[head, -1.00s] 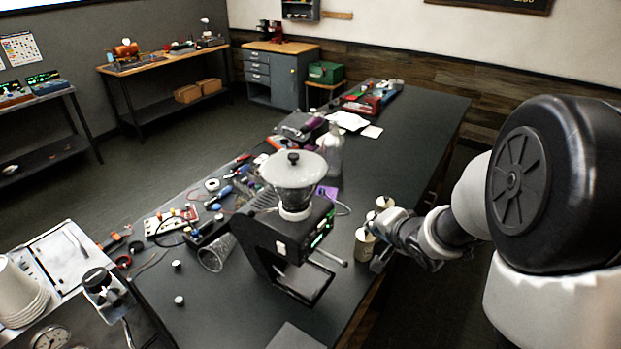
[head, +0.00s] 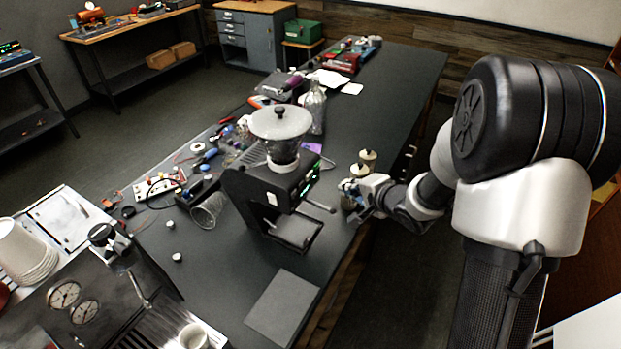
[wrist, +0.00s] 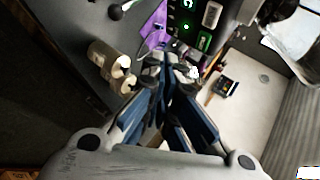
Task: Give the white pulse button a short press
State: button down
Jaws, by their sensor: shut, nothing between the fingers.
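The black grinder (head: 243,199) stands on the dark bench with a clear round hopper on top. Its front panel (head: 305,187) with green lights faces my arm. In the wrist view this panel (wrist: 193,24) shows green displays and a white rectangular patch (wrist: 211,14); I cannot tell if that is the pulse button. A white switch (head: 272,198) shows on the grinder's side in the head view. My gripper (head: 347,187) is shut and empty, right of the grinder and apart from it. The wrist view shows its blue-sided fingers (wrist: 168,66) together, pointing toward the panel's lower edge.
Beige canisters (head: 368,158) stand close beside my gripper, also in the wrist view (wrist: 108,60). A metal handle (head: 318,206) juts from the grinder toward my side. A clear bottle (head: 316,106) stands behind. Tools clutter the far bench side; a grey mat (head: 283,305) lies in front.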

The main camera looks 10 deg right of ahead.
jog(key=w+a+b, duration=0.1)
jog(key=w+a, duration=0.3)
jog(key=a, duration=0.1)
jog(key=shift+a+b, duration=0.35)
jog(key=shift+w+a, duration=0.15)
dwell(1.2)
jog(key=shift+w+a+p, duration=0.15)
jog(key=shift+a+p, duration=0.05)
jog(key=shift+p, duration=0.15)
jog(key=shift+w+a, duration=0.25)
jog(key=shift+a, duration=0.05)
dwell(1.7)
jog(key=shift+s+d+p, duration=0.1)
jog(key=shift+d+p, duration=0.05)
jog(key=shift+p, duration=0.15)
dwell(0.8)
jog(key=shift+s+d+p, duration=0.4)
jog(key=shift+d, duration=0.15)
jog(key=shift+s+d+p, duration=0.55)
jog(key=shift+s+d, duration=0.2)
jog(key=shift+d, duration=0.25)
jog(key=shift+s+d+p, duration=0.55)
jog(key=shift+s+d, duration=0.2)
jog(key=shift+d, duration=0.25)
